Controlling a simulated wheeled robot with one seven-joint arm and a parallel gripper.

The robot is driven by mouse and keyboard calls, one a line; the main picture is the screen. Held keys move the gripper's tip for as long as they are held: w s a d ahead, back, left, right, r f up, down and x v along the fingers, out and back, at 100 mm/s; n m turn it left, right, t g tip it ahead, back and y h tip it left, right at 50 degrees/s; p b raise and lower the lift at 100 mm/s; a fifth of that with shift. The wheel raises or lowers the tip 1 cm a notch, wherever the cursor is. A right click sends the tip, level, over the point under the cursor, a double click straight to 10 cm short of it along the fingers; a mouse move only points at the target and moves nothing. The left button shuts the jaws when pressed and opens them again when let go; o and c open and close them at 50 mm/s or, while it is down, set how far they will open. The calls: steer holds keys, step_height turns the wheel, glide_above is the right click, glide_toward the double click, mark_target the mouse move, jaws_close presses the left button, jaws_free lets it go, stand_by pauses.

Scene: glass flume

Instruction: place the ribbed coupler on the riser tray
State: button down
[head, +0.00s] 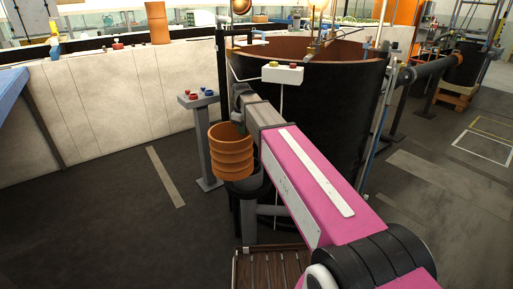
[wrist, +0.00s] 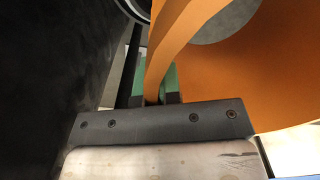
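The ribbed coupler (head: 231,152) is an orange-brown ringed cylinder with an open top, left of my pink arm in the head view. In the wrist view its orange wall (wrist: 205,75) fills the right side, and its rim passes between the green-padded fingers of my gripper (wrist: 155,90). The fingers look closed on that wall. My gripper's fingers are hidden in the head view. A brown slatted rack with a metal frame (head: 268,271) shows at the bottom edge, partly behind my arm; I cannot tell whether it is the riser tray.
A large black round tank (head: 325,95) stands behind my arm. A grey button post (head: 207,145) stands left of it. Another orange cylinder (head: 157,24) stands on top of the pale wall (head: 120,95). The dark floor (head: 110,215) at the left is clear.

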steer(key=w+d, duration=0.5)
steer(key=d, duration=0.2)
step_height(320, 180, down, 12)
steer(key=shift+s+a+r, duration=0.2)
steer(key=shift+s+r, duration=0.05)
steer(key=shift+s, duration=0.05)
steer(key=shift+f, duration=0.1)
steer(key=c, duration=1.6)
jaws_free()
steer(key=shift+o, duration=1.4)
step_height(320, 180, up, 8)
steer(key=shift+f, duration=0.15)
